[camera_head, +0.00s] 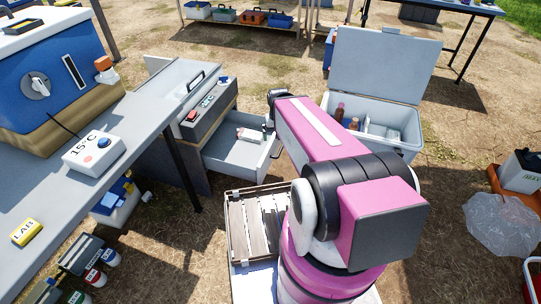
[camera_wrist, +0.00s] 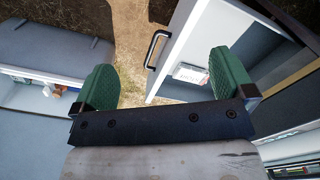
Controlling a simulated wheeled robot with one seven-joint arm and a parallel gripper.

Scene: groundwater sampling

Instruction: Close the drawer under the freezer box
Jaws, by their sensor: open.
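The drawer (camera_head: 232,158) under the freezer box (camera_head: 185,88) is pulled open. A small white box (camera_head: 250,135) lies inside it. In the wrist view the open drawer (camera_wrist: 222,45) shows its pale inside, a white labelled packet and a black bar handle (camera_wrist: 154,50) on its front. My gripper (camera_wrist: 165,83) is open and empty, with green fingertips wide apart. In the wrist view the handle appears beyond and between the fingertips, apart from them. In the head view my pink arm reaches toward the drawer front and hides part of it.
An open cooler (camera_head: 409,145) with bottles stands right of the drawer, its lid raised. A slatted crate (camera_head: 237,240) is below the drawer. The grey workbench (camera_head: 60,215) fills the left. A clear bag (camera_head: 499,224) lies at right.

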